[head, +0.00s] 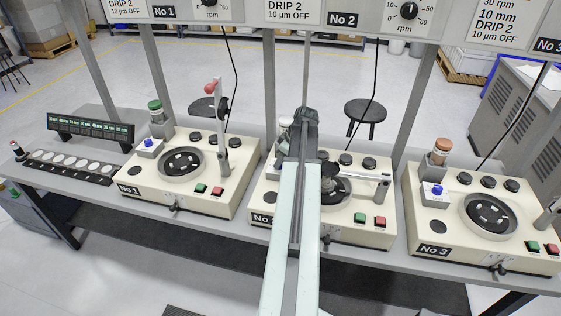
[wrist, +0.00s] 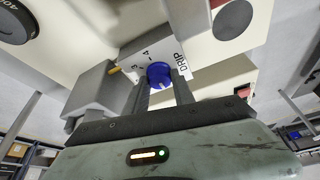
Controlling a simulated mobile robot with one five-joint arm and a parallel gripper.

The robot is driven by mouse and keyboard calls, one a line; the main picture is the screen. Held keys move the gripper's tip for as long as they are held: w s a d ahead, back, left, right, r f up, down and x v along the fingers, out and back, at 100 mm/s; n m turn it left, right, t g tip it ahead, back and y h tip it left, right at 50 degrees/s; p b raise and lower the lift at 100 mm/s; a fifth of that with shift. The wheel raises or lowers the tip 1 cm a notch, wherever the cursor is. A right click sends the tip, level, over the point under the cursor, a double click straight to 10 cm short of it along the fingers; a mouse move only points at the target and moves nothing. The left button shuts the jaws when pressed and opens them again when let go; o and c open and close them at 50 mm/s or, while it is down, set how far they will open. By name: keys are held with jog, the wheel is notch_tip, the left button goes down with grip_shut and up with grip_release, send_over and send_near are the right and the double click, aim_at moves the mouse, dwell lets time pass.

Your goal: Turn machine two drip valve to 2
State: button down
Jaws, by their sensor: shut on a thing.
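Machine two (head: 262,203), a cream box labelled No 2, stands in the middle of the bench in the head view. My gripper (head: 301,118) is over its back left part and hides its drip valve there. In the wrist view the blue drip valve knob (wrist: 159,75) sits on a white block marked DRIP (wrist: 180,62). The numbers 3 and 4 show beside the knob; no 2 is readable. The gripper's two fingers are on either side of the knob, shut on it. A yellow tip (wrist: 116,69) shows left of the knob; the knob's setting cannot be read.
Machine one (head: 200,200) stands to the left and machine three (head: 440,235) to the right, each with a blue knob. Machine two's arm (head: 358,174) lies level over its plate, right of my gripper. Uprights and a sign panel (head: 293,12) stand above the bench.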

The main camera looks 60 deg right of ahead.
jog(key=m+h, duration=0.1)
jog(key=m, duration=0.1)
jog(key=m+h, duration=0.1)
jog(key=m, duration=0.2)
jog(key=shift+a, duration=0.2)
jog(key=m, duration=0.2)
jog(key=m+g+h, duration=0.1)
jog(key=m, duration=0.1)
jog(key=shift+h, duration=0.3)
jog(key=m, duration=0.2)
jog(key=m+g+h, duration=0.1)
jog(key=m, duration=0.1)
jog(key=shift+w+m+g, duration=0.2)
jog(key=shift+m+g, duration=0.1)
jog(key=shift+m, duration=0.1)
jog(key=shift+m+g, duration=0.8)
jog(key=shift+m, duration=1.1)
jog(key=c, duration=1.1)
grip_release()
jog(key=shift+o, duration=0.2)
